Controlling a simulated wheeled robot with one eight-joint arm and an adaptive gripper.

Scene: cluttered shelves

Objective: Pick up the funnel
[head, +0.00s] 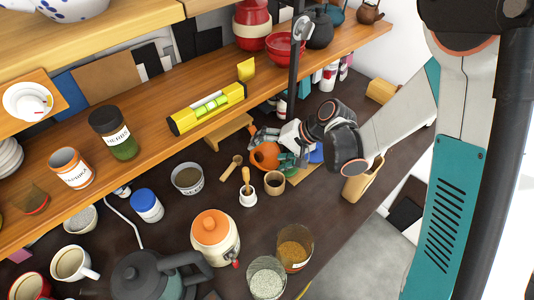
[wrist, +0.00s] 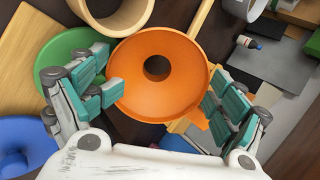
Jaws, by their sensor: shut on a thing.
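The orange funnel (wrist: 157,95) lies between the teal fingers of my gripper (wrist: 155,98) in the wrist view, its wide mouth and dark central hole facing the camera. The left finger touches its rim, and the right finger is close against its other side. In the head view the funnel (head: 266,156) shows at the end of my arm under the wooden shelf, partly covered by my gripper (head: 276,152). My gripper is shut on the funnel. I cannot tell whether the funnel still rests on the counter.
A green round thing (wrist: 66,55) and a blue one (wrist: 22,145) lie beside the left finger. A wooden cup (head: 274,183) and a mortar with pestle (head: 247,194) stand close by. The shelf (head: 160,105) overhangs the counter. A wooden holder (head: 360,181) stands to the right.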

